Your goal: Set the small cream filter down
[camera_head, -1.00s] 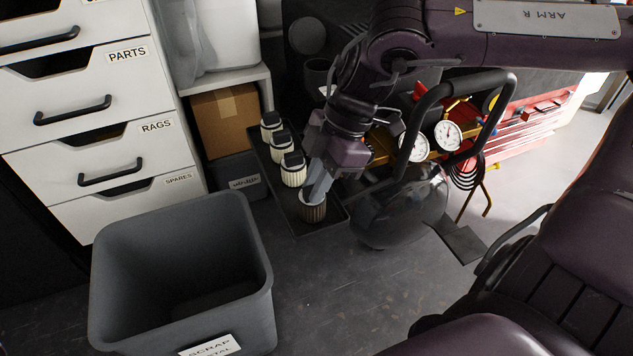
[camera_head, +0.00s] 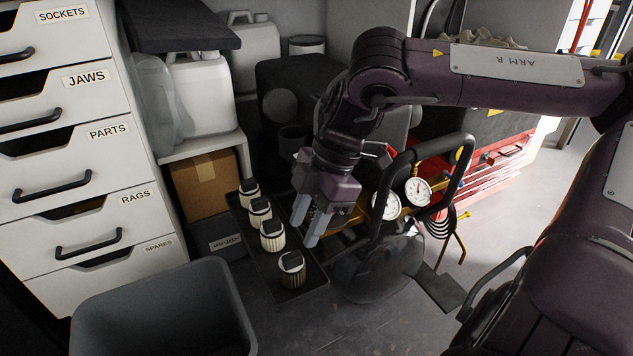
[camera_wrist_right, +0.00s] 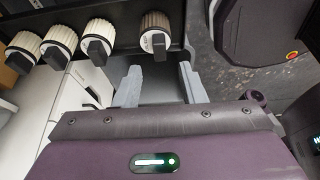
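Three cream pleated filters with black caps (camera_head: 249,191) (camera_head: 260,213) (camera_head: 272,240) stand upright in a row on a dark tray (camera_head: 312,288). A darker brown pleated filter (camera_head: 291,276) with a black cap stands upright at the tray's near end. I cannot tell which one the task calls small. My right gripper (camera_head: 305,226) is open and empty, above and beyond the brown filter. In the wrist view its two fingers (camera_wrist_right: 161,84) are apart with nothing between them; the brown filter (camera_wrist_right: 155,30) is just past them, with the cream ones (camera_wrist_right: 60,40) to its left. My left gripper is out of view.
A grey scrap bin (camera_head: 165,312) stands in front at left, beside the white drawers (camera_head: 70,195). A cardboard box (camera_head: 203,184) is behind the tray. A machine with gauges (camera_head: 417,190), a black hose loop and a round tank (camera_head: 375,268) crowds the tray's right side.

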